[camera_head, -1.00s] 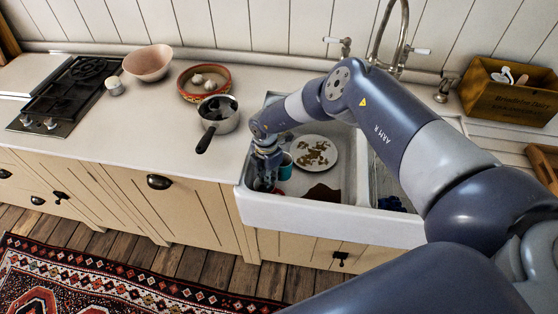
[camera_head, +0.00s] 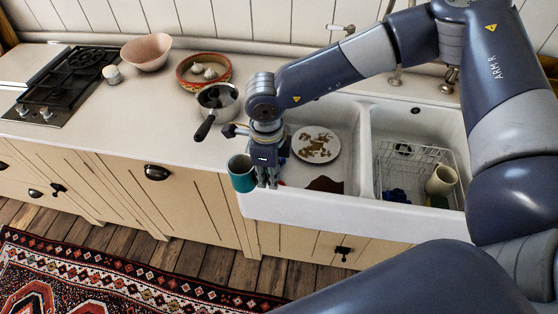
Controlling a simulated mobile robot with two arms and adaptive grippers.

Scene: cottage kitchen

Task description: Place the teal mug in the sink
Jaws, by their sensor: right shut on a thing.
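The teal mug (camera_head: 241,174) is at the front left corner of the white double sink (camera_head: 330,208), overlapping its left rim in the picture. I see its dark open mouth and teal side. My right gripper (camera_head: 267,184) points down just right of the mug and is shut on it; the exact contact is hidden. The mug appears raised, over the front left rim; I cannot tell its exact height. My left gripper is not in view.
A patterned plate (camera_head: 316,144) and a dark brown piece (camera_head: 325,185) lie in the left basin. The right basin holds a wire rack (camera_head: 410,165) and a beige cup (camera_head: 441,181). A saucepan (camera_head: 217,101) stands left of the sink. The front left counter is clear.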

